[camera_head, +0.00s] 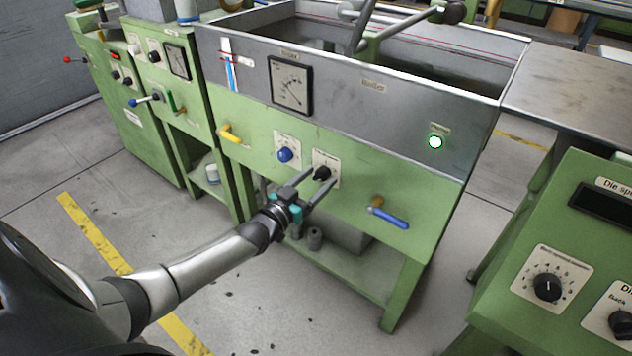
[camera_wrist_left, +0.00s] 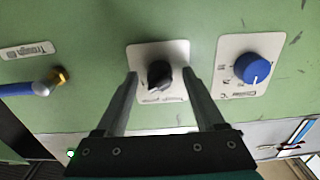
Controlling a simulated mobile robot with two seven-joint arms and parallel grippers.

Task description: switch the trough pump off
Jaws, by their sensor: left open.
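The trough (camera_head: 385,105) is a grey metal basin on a green frame. On its green front panel is a black rotary switch (camera_head: 322,173) on a white plate, likely the pump switch; its label is too small to read. A green lamp (camera_head: 435,142) on the trough front is lit. My left gripper (camera_head: 308,181) is open at the black switch. In the left wrist view the black switch (camera_wrist_left: 159,75) lies between the two open fingers, one on each side, with a gap to each. I cannot tell how its pointer is set. My right gripper is not in view.
A blue knob (camera_head: 285,155) sits left of the switch in the head view. A yellow-handled valve (camera_head: 231,134) and a blue-handled valve (camera_head: 390,215) stick out of the panel. A green control console (camera_head: 560,235) stands at the right. The floor in front is clear.

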